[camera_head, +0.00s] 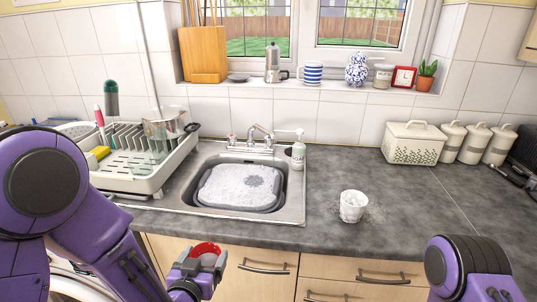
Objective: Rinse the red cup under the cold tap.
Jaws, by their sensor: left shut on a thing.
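My left gripper (200,272) is shut on the red cup (206,249), low in the picture in front of the cupboard fronts. The cup's red rim and inside show at the top; the jaws hide its lower part. The cup is apart from the sink (296,206), which lies behind it and further right. The tap (260,136) stands at the sink's back edge, with a small reddish mark on its left handle (232,140). A grey basin (240,208) full of white foam sits in the sink. My right arm shows at bottom right, its gripper out of view.
A dish rack (150,181) with a metal pot (166,128) stands left of the sink. A soap bottle (298,155) stands at the sink's back right. A foamy white cup (353,206) stands on the worktop (400,225), with free room around it.

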